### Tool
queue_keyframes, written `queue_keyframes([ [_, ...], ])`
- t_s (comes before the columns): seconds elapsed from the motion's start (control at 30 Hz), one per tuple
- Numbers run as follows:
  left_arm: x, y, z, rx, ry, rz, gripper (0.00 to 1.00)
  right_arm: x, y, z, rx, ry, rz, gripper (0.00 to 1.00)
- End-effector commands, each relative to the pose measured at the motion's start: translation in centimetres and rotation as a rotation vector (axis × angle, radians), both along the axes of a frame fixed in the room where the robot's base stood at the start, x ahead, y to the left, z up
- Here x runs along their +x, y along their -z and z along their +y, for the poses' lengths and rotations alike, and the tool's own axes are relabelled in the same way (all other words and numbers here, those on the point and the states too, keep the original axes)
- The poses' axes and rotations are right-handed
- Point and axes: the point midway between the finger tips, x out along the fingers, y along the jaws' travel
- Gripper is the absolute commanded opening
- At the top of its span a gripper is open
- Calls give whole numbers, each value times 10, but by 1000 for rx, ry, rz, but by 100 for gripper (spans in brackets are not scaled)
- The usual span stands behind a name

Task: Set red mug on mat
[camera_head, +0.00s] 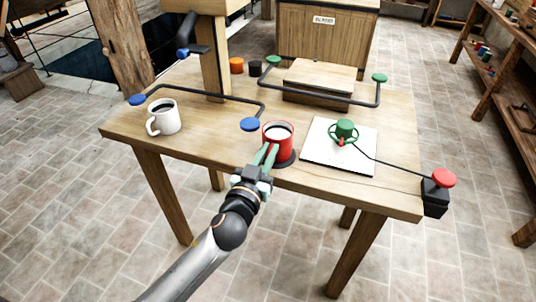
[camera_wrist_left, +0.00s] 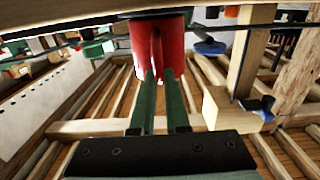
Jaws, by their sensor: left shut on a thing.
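The red mug (camera_head: 278,137), with pale contents, is upright near the front edge of the wooden table. My left gripper (camera_head: 268,155) is shut on its handle from the front; the handle also shows between the green fingers in the left wrist view (camera_wrist_left: 159,75). A dark round disc (camera_head: 289,161) shows at the mug's base; I cannot tell whether the mug touches it. A white square mat (camera_head: 314,152) lies just right of the mug, apart from it in the picture. A green piece (camera_head: 345,130) with a red part stands on the mat. My right gripper is not in view.
A white mug (camera_head: 164,117) with dark contents stands at the left. Dark bent rods with blue and green round ends (camera_head: 250,124) cross the table. A wooden block (camera_head: 318,78) sits at the back. A black box with a red button (camera_head: 438,190) is at the right edge.

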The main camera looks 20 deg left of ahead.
Motion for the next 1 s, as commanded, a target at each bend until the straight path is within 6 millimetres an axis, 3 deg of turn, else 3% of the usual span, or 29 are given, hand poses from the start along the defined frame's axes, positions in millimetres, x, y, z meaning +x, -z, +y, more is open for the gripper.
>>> queue_keyframes([
  [0.33,0,4,0,0,0,-2,0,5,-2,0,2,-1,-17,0],
  [0.37,0,3,0,0,0,0,15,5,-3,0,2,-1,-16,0],
  [0.6,0,3,0,0,0,0,42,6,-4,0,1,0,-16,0],
  [1.0,0,0,1,0,0,0,43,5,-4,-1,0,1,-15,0],
])
